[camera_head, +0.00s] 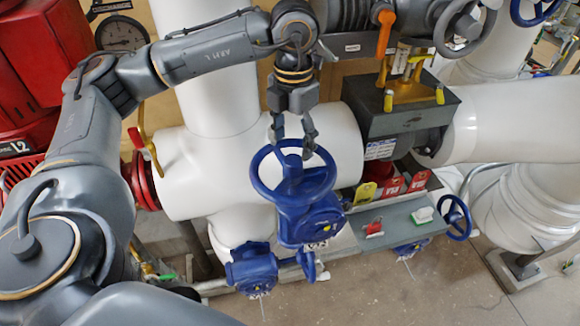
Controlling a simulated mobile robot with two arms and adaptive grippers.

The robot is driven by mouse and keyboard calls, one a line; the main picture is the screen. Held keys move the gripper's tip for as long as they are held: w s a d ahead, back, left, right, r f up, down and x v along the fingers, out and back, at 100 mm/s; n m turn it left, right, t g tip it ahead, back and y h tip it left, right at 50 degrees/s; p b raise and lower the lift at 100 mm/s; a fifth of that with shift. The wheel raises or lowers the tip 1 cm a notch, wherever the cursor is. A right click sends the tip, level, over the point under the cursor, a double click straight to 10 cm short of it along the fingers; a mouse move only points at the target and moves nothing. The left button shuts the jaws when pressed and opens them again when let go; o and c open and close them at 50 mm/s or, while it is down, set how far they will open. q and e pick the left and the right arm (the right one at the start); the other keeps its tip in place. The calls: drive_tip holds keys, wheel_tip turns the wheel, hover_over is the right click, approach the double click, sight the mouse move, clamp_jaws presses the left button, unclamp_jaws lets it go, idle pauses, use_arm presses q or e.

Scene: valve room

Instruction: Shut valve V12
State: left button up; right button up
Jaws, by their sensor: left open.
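A blue valve with a round handwheel (257,184) and a blue body (310,222) stands in the middle of the view, in front of thick white pipes. A small label on its body is too small to read surely, so I cannot tell whether this is V12. My left gripper (294,145) points down over the far part of the handwheel. Its fingers are apart, one on each side of the wheel's far rim area; I cannot tell if they touch it. My right gripper is not in view.
A grey tray (400,222) holding red and yellow tags is right of the valve. A smaller blue handwheel (457,218) is beyond it. Left are a yellow lever (146,150), a pressure gauge (122,34) and red equipment (40,60). Bare floor (400,290) shows at lower right.

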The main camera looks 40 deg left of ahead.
sight(293, 160)
use_arm(q)
drive_tip(key=shift+n, duration=1.1)
drive_tip(key=n, duration=0.4)
drive_tip(key=shift+w+b, duration=0.1)
drive_tip(key=shift+b, duration=0.3)
drive_tip(key=n, duration=0.9)
drive_tip(key=shift+n, duration=0.4)
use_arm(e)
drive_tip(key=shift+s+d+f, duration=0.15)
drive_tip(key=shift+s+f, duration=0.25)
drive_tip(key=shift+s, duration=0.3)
use_arm(q)
drive_tip(key=shift+f, duration=0.15)
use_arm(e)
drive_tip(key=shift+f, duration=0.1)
use_arm(q)
wheel_tip(293, 160, down, 7)
drive_tip(key=b, duration=0.5)
drive_tip(key=shift+b, duration=0.35)
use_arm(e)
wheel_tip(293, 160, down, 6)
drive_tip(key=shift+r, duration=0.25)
